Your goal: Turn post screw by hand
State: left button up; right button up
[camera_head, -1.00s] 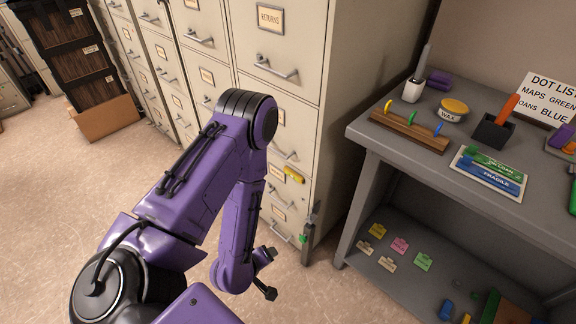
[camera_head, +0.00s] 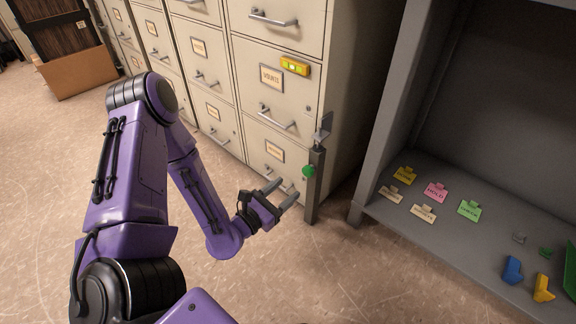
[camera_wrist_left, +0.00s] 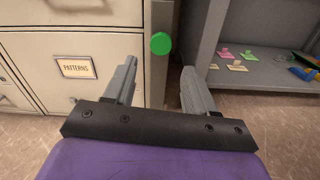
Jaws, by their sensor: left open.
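The post (camera_head: 314,188) is a grey upright bar standing on the floor beside the filing cabinet's front right corner, with a bracket at its top. The post screw is a round green knob (camera_head: 309,171) on the side of the post. In the left wrist view the green knob (camera_wrist_left: 161,43) shows ahead, between the directions of the two fingers and beyond their tips. My left gripper (camera_head: 286,190) is open and empty, just left of and a little below the knob, apart from it. My right gripper is not in view.
Beige filing cabinets (camera_head: 273,107) with bar handles stand behind the post. A yellow level (camera_head: 295,66) sits on a drawer front. A grey shelf unit (camera_head: 387,120) stands to the right, with coloured tags and small parts on its lower shelf. The floor in front is clear.

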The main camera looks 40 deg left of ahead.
aim_at(306, 173)
pick_arm(q)
jog(key=w, duration=0.2)
jog(key=w+b, duration=0.1)
jog(key=w, duration=0.3)
jog(key=shift+w+d, duration=0.3)
jog(key=shift+w, duration=0.1)
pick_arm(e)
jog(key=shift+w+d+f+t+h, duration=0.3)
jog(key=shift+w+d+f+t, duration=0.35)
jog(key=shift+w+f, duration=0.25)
pick_arm(q)
jog(key=shift+w+r, duration=0.1)
jog(key=shift+w, duration=0.4)
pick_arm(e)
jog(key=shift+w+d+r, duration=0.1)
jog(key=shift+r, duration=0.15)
pick_arm(q)
jog(key=c, duration=0.8)
